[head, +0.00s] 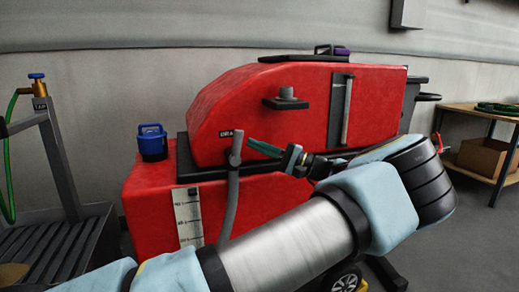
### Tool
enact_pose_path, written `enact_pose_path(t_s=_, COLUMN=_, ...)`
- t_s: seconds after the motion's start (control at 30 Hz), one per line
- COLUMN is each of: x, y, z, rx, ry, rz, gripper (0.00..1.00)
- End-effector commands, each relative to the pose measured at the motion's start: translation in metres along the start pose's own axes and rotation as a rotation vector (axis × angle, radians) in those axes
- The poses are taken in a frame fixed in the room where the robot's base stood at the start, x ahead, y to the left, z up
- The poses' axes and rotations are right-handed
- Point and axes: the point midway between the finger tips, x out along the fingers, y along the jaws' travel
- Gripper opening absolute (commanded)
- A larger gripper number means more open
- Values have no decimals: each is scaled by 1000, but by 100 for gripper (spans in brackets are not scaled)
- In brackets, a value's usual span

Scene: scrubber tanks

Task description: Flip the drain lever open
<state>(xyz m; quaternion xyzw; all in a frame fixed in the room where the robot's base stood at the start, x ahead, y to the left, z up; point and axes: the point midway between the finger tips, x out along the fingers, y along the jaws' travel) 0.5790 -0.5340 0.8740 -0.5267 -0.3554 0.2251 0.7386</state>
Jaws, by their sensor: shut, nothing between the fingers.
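The drain lever (264,148) appears as a thin teal bar in the head view. It slants slightly down to the right from beside the upright grey drain pipe (235,150), under a partly covered label that starts "DRA". My gripper (290,159) is at the lever's right end, in front of the red tank (290,110). It is small and dark here, and its fingers are shut with nothing between them. I cannot tell whether it touches the lever. My arm comes in from the lower left and bends back at the right.
A grey hose (229,205) hangs below the drain pipe. A blue-topped container (152,142) stands on the red lower body at left. A slatted metal stand with a tap (38,85) is at far left, a wooden table (475,125) at right. Bare floor shows at right.

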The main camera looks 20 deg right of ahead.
Motion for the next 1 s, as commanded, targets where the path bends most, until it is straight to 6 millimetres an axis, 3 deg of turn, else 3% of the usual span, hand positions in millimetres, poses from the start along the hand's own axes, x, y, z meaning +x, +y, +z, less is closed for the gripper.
enact_pose_path(t_s=0.4, x=11, y=-8, z=7, rx=-111, ry=0, rz=167, gripper=0)
enact_pose_path(t_s=1.0, x=12, y=-8, z=8, rx=-128, ry=0, rz=191, gripper=0)
